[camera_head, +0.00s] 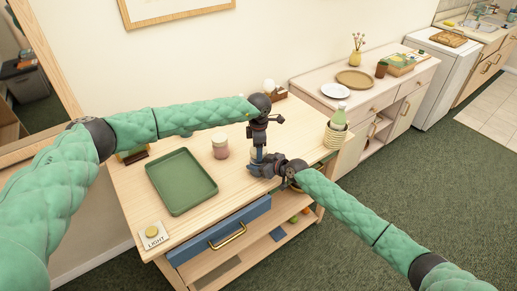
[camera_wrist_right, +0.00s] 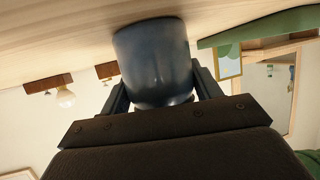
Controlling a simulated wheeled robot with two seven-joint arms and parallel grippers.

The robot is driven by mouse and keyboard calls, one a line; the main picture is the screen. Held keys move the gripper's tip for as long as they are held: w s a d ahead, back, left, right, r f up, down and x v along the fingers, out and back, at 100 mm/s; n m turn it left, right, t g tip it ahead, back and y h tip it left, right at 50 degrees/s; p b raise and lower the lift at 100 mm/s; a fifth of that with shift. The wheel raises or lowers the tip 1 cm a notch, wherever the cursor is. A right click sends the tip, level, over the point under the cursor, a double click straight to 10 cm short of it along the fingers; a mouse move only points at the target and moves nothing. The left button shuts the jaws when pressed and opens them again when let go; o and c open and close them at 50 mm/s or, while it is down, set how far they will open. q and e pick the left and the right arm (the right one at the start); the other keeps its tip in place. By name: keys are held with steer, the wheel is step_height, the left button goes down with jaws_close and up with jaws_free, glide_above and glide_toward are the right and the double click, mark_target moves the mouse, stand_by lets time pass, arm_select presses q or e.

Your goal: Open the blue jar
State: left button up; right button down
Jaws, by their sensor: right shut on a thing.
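The blue jar (camera_head: 257,154) stands on the wooden cabinet top, partly hidden by my grippers. My right gripper (camera_head: 260,167) comes in from the right, low down, and is shut on the jar's body. In the right wrist view, which is upside down, the dark blue jar (camera_wrist_right: 155,62) sits between the two fingers (camera_wrist_right: 160,92), its base at the wooden surface. My left gripper (camera_head: 258,138) points down from above, directly over the jar's top. Its fingertips are too small and dark to tell open from shut. I cannot make out the lid.
A green tray (camera_head: 181,181) lies left of the jar, with a pinkish jar (camera_head: 220,147) between them. Stacked bowls (camera_head: 334,135) and a green-topped bottle (camera_head: 339,117) stand to the right. A light switch (camera_head: 153,235) is at the front left. The blue drawer (camera_head: 222,229) below is partly open.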

arm_select(q)
steer(key=shift+r, duration=1.9)
arm_select(e)
steer(key=shift+c, duration=1.3)
jaws_free()
